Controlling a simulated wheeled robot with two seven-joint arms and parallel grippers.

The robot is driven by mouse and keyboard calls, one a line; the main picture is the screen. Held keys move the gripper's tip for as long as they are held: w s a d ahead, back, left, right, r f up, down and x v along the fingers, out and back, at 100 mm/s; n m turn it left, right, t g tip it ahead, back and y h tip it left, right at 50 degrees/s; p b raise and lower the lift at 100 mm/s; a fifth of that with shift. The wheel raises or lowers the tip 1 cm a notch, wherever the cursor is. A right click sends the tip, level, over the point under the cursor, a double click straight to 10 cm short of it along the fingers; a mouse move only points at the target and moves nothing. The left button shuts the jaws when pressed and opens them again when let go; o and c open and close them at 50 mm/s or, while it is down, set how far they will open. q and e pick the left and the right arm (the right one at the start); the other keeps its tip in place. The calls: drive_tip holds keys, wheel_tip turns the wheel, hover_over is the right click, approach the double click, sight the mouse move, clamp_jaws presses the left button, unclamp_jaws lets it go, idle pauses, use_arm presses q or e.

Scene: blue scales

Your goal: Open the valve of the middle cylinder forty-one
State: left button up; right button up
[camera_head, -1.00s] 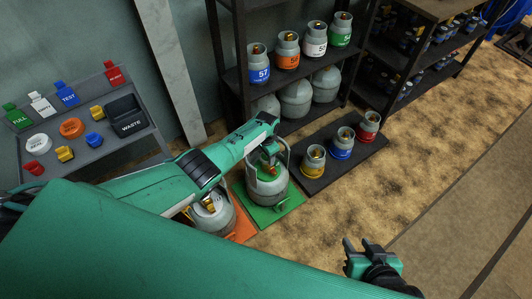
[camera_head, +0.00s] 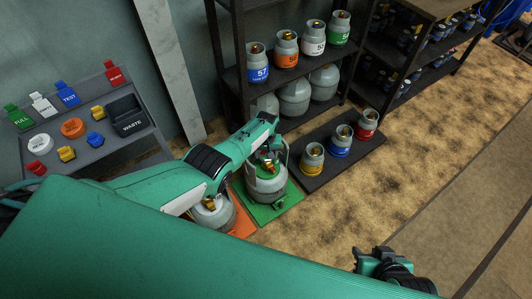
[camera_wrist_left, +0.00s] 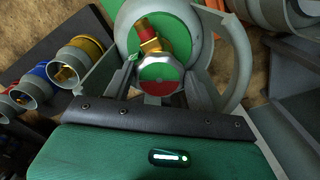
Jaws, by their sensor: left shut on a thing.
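A grey gas cylinder (camera_head: 266,187) with a green top and a collar handle stands upright on a green mat (camera_head: 287,207). No number is readable on it. Its brass valve (camera_wrist_left: 150,42) has a red tip and shows in the left wrist view. The valve's round knob (camera_wrist_left: 158,73), half green and half red, sits between the jaws of my left gripper (camera_wrist_left: 157,82). That gripper is shut on the knob, inside the collar. A second grey cylinder (camera_head: 212,215) stands on an orange mat (camera_head: 243,225), partly hidden by my left arm. My right gripper (camera_head: 372,255) is at the lower right, away from the cylinders.
Three small cylinders with yellow, blue and red bands stand on a black mat (camera_head: 327,177) to the right. A dark shelf (camera_head: 287,77) holds more cylinders behind. A grey sorting panel (camera_head: 98,158) with coloured tags and a waste bin (camera_head: 127,115) is at the left.

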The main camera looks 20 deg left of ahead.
use_arm(q)
drive_tip(key=shift+n, duration=1.6)
drive_tip(key=o, duration=1)
